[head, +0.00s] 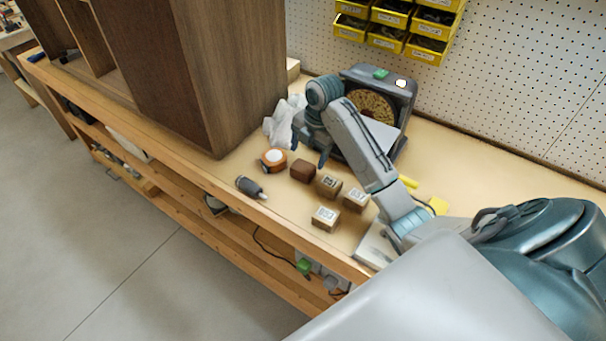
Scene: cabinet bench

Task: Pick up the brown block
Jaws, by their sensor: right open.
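The brown block (303,171) is a small dark-brown block on the light wooden bench (245,161), near the middle of the view. My right gripper (309,152) is open, with its fingers pointing down, and shows just behind and above the brown block in the picture. No block is between its fingers. I cannot tell its exact height above the bench. My left gripper does not show.
Several tan blocks with printed faces (325,217) lie right of the brown block. An orange round item (273,160) and a dark cylinder (250,187) lie to its left.

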